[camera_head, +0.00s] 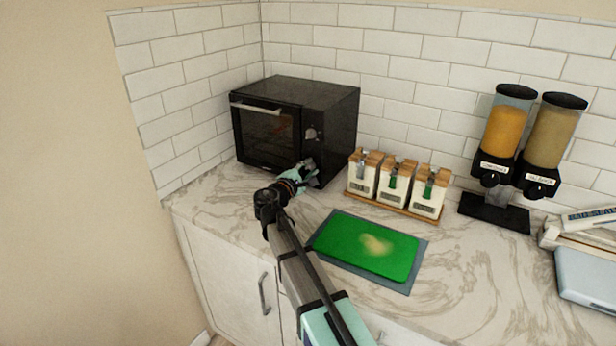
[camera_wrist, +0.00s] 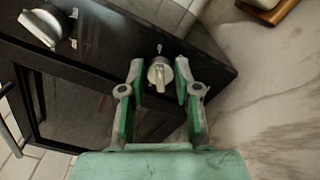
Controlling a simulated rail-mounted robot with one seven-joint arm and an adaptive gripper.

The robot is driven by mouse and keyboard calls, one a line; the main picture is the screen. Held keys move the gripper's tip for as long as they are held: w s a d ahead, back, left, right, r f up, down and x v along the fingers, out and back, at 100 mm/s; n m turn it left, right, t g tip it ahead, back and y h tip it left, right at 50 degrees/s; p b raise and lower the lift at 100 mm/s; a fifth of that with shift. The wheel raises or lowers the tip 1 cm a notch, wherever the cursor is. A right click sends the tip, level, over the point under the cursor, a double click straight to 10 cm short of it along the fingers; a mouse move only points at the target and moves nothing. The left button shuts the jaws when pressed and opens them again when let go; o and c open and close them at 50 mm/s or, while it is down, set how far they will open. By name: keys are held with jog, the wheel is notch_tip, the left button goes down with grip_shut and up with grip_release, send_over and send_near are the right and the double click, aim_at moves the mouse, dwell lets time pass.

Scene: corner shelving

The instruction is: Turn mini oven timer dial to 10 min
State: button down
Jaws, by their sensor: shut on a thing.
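The mini oven (camera_head: 290,125) is a black box with a glass door in the back left corner of the counter. Its upper dial (camera_head: 311,133) is clear of my gripper and shows large at the upper left in the wrist view (camera_wrist: 42,27). My gripper (camera_head: 309,170) is at the lower part of the control panel. In the wrist view its green-padded fingers (camera_wrist: 158,78) are shut on the lower oven dial (camera_wrist: 159,73), a pale knob with a raised grip. I cannot read timer markings or the dial's setting. The lower dial is hidden by my gripper in the head view.
Several labelled wood-topped containers (camera_head: 397,187) stand on a wooden tray right of the oven. A green cutting board (camera_head: 350,244) lies on a grey mat in front. Two food dispensers (camera_head: 508,125) stand further right. The oven door handle (camera_head: 254,107) is left of the dials.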

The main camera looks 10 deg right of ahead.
jog(key=c, duration=0.9)
grip_release()
jog(key=shift+o, duration=0.2)
jog(key=v, duration=1.2)
